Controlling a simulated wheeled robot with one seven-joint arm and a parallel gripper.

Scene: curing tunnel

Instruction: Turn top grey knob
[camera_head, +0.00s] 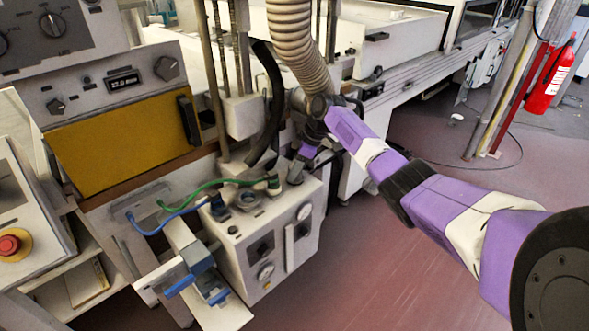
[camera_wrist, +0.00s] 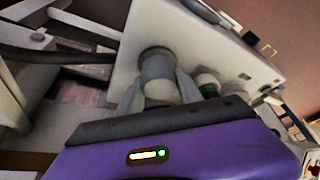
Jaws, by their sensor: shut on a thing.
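A grey cylindrical knob (camera_wrist: 157,66) stands on the top face of a white control box (camera_head: 285,240). In the wrist view my gripper (camera_wrist: 159,84) has one finger on each side of this knob and is shut on it. In the head view my gripper (camera_head: 298,170) reaches down to the back right of the box top, and it hides most of the knob. The box top (camera_wrist: 220,45) also shows in the wrist view, tilted.
A green-banded fitting (camera_wrist: 207,82) sits close beside the gripped knob. Green (camera_head: 225,181) and blue (camera_head: 165,220) hoses run to the box's left. A ribbed duct (camera_head: 292,40) and a black hose (camera_head: 268,100) hang close behind my gripper. The floor at right is open.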

